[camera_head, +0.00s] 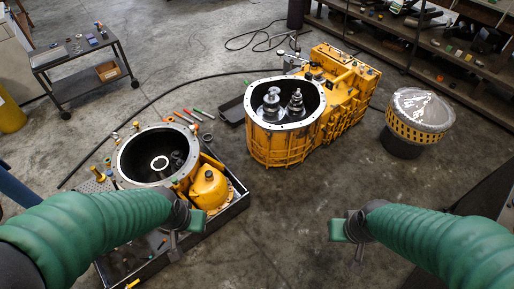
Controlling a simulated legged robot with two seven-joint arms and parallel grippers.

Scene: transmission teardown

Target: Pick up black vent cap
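I cannot surely make out a black vent cap. A small dark round piece (209,175) sits on top of the yellow rounded housing (210,192) in the black tray at left; it may be the cap. My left gripper (184,238) hangs over the front of this tray, just below and left of the yellow housing in the picture. My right gripper (348,243) hangs over bare floor at right, well away from the tray. Nothing shows held in either gripper. The sleeves and wrists hide much of both, so their finger gaps are unclear.
A yellow open housing (128,160) stands in the black tray (236,212). Hand tools (193,114) lie behind it. A larger yellow transmission case (280,150) stands at centre. A drum with a yellow band (408,138) stands at right. A cart (75,75) and shelves (460,62) stand farther back.

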